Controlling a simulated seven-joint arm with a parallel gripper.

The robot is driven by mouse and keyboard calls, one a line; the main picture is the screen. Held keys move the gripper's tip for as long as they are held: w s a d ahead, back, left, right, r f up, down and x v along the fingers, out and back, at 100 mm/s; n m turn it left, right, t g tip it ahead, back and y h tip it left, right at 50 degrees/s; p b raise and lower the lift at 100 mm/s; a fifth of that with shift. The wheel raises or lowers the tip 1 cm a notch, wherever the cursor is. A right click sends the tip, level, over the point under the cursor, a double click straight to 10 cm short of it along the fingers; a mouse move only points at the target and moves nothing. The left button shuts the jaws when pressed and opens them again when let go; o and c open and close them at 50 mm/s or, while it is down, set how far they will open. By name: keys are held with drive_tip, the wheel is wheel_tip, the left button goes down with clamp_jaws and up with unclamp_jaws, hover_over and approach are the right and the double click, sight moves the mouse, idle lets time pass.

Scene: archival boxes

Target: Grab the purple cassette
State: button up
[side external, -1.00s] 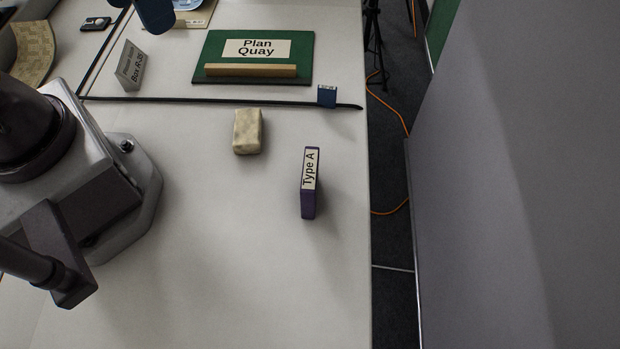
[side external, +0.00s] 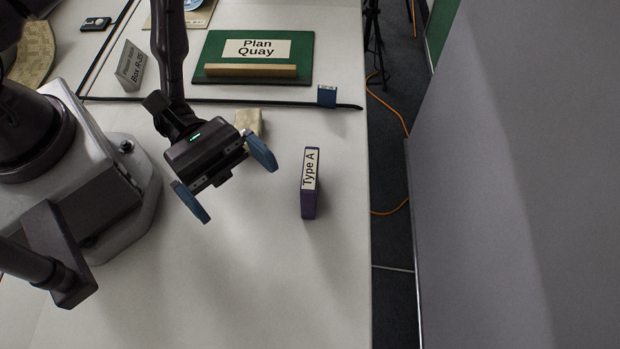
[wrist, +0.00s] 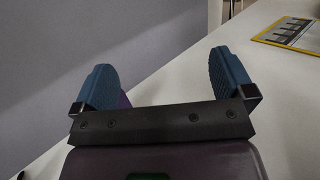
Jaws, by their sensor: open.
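The purple cassette (side external: 309,198) stands on the white table in the side view, with a white "Type A" label on its upper face. My gripper (side external: 240,194) is open and empty, to the left of the cassette and apart from it, with its blue fingers spread. In the wrist view my gripper (wrist: 165,75) shows both blue fingers wide apart. A dark purple sliver shows beside the left finger there, probably the cassette, mostly hidden by the finger and gripper body.
A pale block (side external: 249,118) is partly hidden behind my gripper. A blue box (side external: 327,96) sits by the black strip (side external: 220,100). Behind it is a green "Plan Quay" board (side external: 215,55). The table's right edge is near the cassette; the table's front is clear.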

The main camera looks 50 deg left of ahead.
sight(310, 177)
drive_tip(key=w+f+n+t+y, duration=0.1)
drive_tip(key=n+t, duration=0.2)
drive_tip(key=w+d+f+n+t+y, duration=0.1)
drive_tip(key=f+n+t, duration=0.1)
drive_tip(key=n+t, duration=0.1)
drive_tip(key=w+f+n+t+y, duration=0.2)
drive_tip(key=t, duration=0.2)
drive_tip(key=shift+d+f+n, duration=0.15)
drive_tip(key=shift+n, duration=0.25)
drive_tip(key=w+t+y, duration=0.1)
drive_tip(key=w+a+f+y, duration=0.1)
drive_tip(key=w+a+t+y, duration=0.1)
drive_tip(key=shift+f+n+t, duration=0.3)
drive_tip(key=shift+f, duration=0.1)
drive_tip(key=shift+w+d, duration=0.15)
drive_tip(key=shift+d, duration=0.05)
drive_tip(key=shift+x, duration=2.3)
